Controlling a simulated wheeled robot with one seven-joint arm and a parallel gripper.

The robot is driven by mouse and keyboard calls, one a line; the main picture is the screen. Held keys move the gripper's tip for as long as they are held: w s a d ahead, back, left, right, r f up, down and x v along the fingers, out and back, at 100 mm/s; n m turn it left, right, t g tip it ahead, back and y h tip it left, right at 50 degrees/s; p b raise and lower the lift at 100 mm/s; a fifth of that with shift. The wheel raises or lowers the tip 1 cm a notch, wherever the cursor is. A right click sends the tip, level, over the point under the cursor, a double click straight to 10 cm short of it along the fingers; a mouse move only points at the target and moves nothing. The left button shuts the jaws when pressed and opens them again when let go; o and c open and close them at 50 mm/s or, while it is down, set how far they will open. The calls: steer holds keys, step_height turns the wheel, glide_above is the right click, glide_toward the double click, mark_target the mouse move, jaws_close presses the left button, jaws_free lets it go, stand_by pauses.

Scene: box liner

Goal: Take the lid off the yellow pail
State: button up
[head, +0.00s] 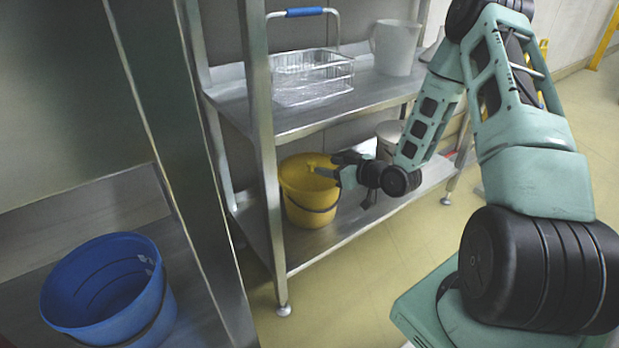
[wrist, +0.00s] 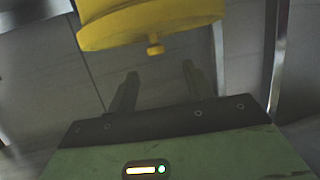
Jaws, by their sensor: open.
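The yellow pail (head: 308,207) stands upright on the lower shelf of the metal rack, with its yellow lid (head: 297,170) on top. In the wrist view the lid (wrist: 150,22) fills the top of the picture, with a small yellow knob (wrist: 155,47) on it. My gripper (head: 341,173) is at the lid's right side in the head view. In the wrist view my gripper (wrist: 160,82) has its two fingers apart, with nothing between the tips, and the knob shows just beyond them. Whether a finger touches the lid I cannot tell.
A blue bucket (head: 110,290) stands at the lower left. The upper shelf (head: 300,120) above the pail holds a wire basket (head: 312,75) and a white jug (head: 395,45). A rack post (head: 262,150) stands left of the pail. A pale container (head: 388,132) sits behind my gripper.

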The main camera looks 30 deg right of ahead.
mark_target(313, 163)
steer(key=b+x, duration=0.1)
steer(key=x, duration=0.2)
steer(key=shift+w+f, duration=0.1)
steer(key=b+x, duration=0.1)
steer(key=x, duration=0.1)
steer(key=b+x, duration=0.2)
steer(key=shift+w+d+f, duration=0.2)
steer(key=shift+f, duration=0.1)
steer(key=shift+w+a+b, duration=0.1)
steer(key=shift+w+b, duration=0.2)
steer(key=shift+w, duration=0.15)
steer(key=c, duration=1.1)
